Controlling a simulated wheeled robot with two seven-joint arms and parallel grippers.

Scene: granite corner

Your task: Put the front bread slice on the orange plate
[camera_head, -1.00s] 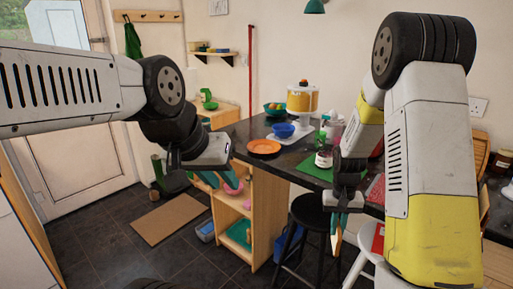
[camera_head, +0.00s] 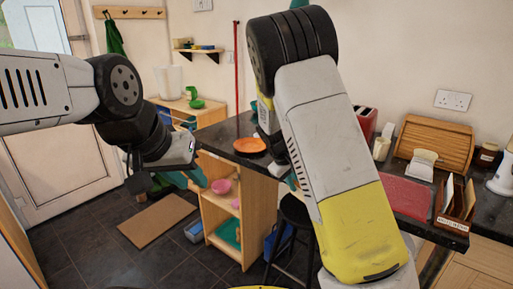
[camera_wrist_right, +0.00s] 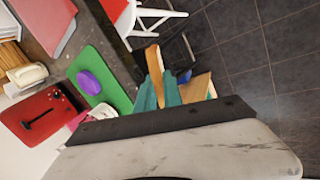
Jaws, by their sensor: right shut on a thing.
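The orange plate (camera_head: 249,147) lies on the dark counter near its left end, in the head view. My right gripper is mostly hidden behind my right arm in the head view, just right of and below the plate. In the right wrist view its teal fingers (camera_wrist_right: 163,92) are shut on a tan bread slice (camera_wrist_right: 154,60), seen nearly edge-on and sticking out past the fingertips. My left gripper (camera_head: 190,180) hangs empty before the open shelf, its teal fingers apart.
A wooden rack (camera_head: 453,222) with upright slices stands on the counter at the right, beside a red board (camera_head: 408,196) and a bread box (camera_head: 434,143). In the wrist view a green board (camera_wrist_right: 100,78) carries a purple thing (camera_wrist_right: 96,84). A black stool (camera_head: 292,212) stands below.

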